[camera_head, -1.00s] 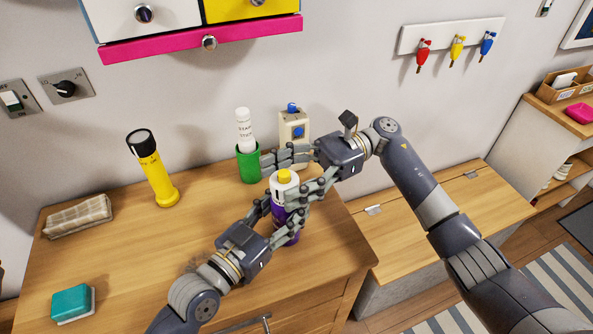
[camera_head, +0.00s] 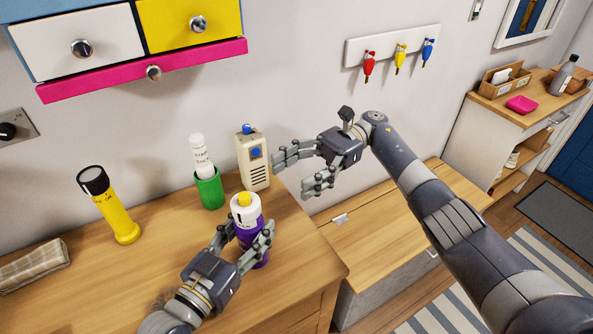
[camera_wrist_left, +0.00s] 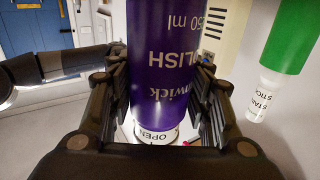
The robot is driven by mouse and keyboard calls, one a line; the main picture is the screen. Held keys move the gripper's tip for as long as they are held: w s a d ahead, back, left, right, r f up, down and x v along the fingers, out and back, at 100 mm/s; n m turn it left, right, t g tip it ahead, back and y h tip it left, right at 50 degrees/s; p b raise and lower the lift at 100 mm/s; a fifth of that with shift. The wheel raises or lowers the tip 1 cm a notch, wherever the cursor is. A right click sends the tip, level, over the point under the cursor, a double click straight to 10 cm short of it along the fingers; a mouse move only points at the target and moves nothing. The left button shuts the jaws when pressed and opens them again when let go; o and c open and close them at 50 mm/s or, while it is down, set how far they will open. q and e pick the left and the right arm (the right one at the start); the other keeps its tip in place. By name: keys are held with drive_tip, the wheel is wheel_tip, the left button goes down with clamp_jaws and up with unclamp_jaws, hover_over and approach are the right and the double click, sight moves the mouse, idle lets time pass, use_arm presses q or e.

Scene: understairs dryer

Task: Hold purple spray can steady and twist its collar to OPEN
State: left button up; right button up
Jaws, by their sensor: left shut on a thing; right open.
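The purple spray can (camera_head: 246,230) stands upright near the front right edge of the wooden counter. It has a white collar (camera_head: 244,213) and a yellow cap (camera_head: 243,199). My left gripper (camera_head: 248,240) is shut around the can's purple body. The left wrist view shows the can (camera_wrist_left: 165,60) upside down between both fingers, with the word OPEN on its white collar (camera_wrist_left: 155,135). My right gripper (camera_head: 298,170) is open and empty, to the right of the can and apart from it.
Behind the can stand a green cup (camera_head: 209,188) holding a white stick and a cream handset (camera_head: 252,160). A yellow flashlight (camera_head: 112,210) and a folded cloth (camera_head: 35,265) are on the left. A lower wooden bench (camera_head: 370,240) is to the right.

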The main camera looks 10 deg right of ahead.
use_arm(q)
drive_tip(key=o, duration=1.3)
drive_tip(key=shift+o, duration=0.2)
drive_tip(key=p+v, duration=0.2)
drive_tip(key=v, duration=1.9)
